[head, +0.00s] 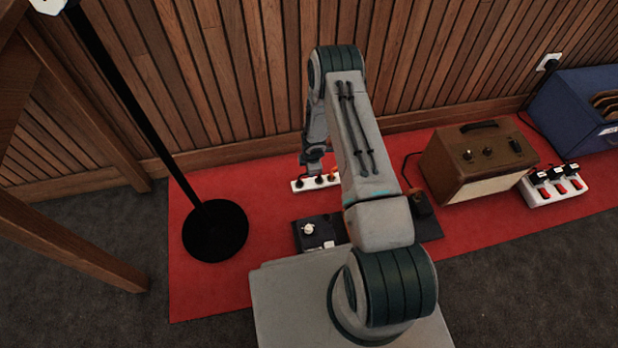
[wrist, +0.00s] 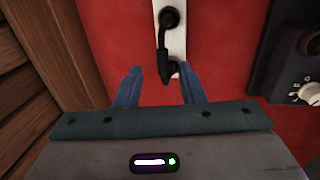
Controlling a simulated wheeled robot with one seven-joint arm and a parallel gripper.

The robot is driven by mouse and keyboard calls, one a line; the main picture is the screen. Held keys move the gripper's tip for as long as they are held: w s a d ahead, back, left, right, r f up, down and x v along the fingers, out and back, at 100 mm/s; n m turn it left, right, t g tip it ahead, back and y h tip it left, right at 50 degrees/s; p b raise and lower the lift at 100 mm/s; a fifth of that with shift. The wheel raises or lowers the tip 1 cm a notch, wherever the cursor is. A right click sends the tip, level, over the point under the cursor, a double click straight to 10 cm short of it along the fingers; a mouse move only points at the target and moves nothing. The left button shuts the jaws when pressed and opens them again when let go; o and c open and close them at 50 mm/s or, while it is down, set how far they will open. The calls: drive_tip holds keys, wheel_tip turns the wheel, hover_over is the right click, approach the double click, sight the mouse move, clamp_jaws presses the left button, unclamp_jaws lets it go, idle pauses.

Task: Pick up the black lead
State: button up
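The black lead (wrist: 163,50) shows in the wrist view as a black plug with a short bent tail, seated at the white power strip (wrist: 178,40). My gripper (wrist: 160,76) is open, with its two blue fingers apart. The lower end of the lead lies between the fingertips in the picture; I cannot tell whether either finger touches it. In the head view, my gripper (head: 315,163) hangs just above the white power strip (head: 297,185), which carries black plugs and an orange one. My arm hides part of this area.
A black box with a white knob (head: 320,236) sits in front of the strip. A brown amplifier (head: 455,170), another power strip (head: 540,197) and a blue case (head: 570,110) are to the right. A black stand base (head: 215,232) is left. The wood wall is close behind.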

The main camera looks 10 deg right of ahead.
wheel_tip(320, 180, down, 4)
drive_tip(key=shift+w+a+r+b, duration=0.1)
drive_tip(key=shift+r+b, duration=0.1)
drive_tip(key=shift+b, duration=0.45)
drive_tip(key=shift+w+f+p, duration=0.25)
drive_tip(key=shift+f+p, duration=0.25)
drive_tip(key=shift+f, duration=0.35)
clamp_jaws()
